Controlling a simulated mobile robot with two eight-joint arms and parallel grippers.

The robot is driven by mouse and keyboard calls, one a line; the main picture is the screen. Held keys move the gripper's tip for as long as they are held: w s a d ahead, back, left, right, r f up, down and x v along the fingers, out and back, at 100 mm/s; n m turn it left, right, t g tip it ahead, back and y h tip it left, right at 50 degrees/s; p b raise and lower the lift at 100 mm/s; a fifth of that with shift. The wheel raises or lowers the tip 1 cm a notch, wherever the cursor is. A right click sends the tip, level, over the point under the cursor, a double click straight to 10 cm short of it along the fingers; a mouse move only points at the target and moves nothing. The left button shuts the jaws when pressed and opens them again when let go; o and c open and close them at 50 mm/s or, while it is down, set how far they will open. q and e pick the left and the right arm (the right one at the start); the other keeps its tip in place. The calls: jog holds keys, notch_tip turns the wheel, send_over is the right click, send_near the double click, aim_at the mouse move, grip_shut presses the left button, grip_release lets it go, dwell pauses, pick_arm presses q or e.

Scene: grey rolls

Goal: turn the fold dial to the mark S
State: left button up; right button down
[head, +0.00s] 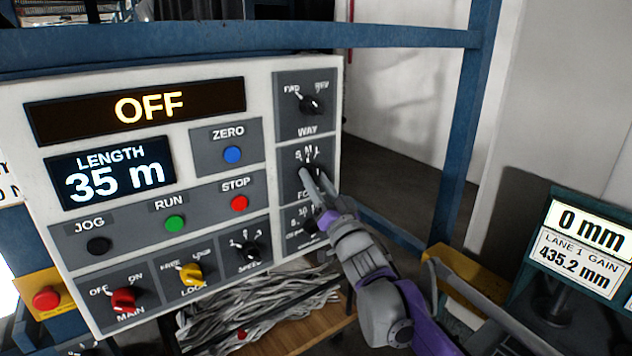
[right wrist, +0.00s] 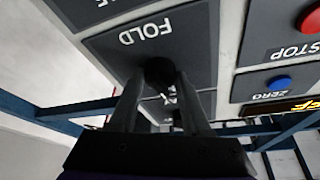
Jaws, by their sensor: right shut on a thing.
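The fold dial is a black knob on a grey plate of the white control panel (head: 262,115), with the marks S, M and L above it. In the head view, my right gripper (head: 314,178) covers most of the knob. The right wrist view shows the black fold dial (right wrist: 159,70) between my two fingers, under the upside-down word FOLD. The right gripper is shut on this dial. Its pointer is hidden, so I cannot tell which mark it points to. My left gripper is not in view.
The WAY dial (head: 311,104) sits just above, and another dial is partly hidden below. The red STOP button (head: 239,203) and blue ZERO button (head: 232,154) are to the left. A blue frame post (head: 470,110) stands right of the panel. The display (head: 150,106) reads OFF.

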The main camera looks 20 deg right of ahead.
jog(key=shift+w+d+n+g+y, duration=0.1)
jog(key=shift+n+g+y, duration=0.1)
jog(key=shift+n+y, duration=1.05)
jog(key=shift+d+n+g+y, duration=0.15)
jog(key=shift+n+y, duration=0.3)
jog(key=shift+n, duration=2)
jog(key=shift+c, duration=1.8)
grip_release()
jog(key=b+v, duration=0.1)
jog(key=v, duration=1)
jog(key=shift+b, duration=0.4)
jog(key=shift+w+a+f, duration=0.1)
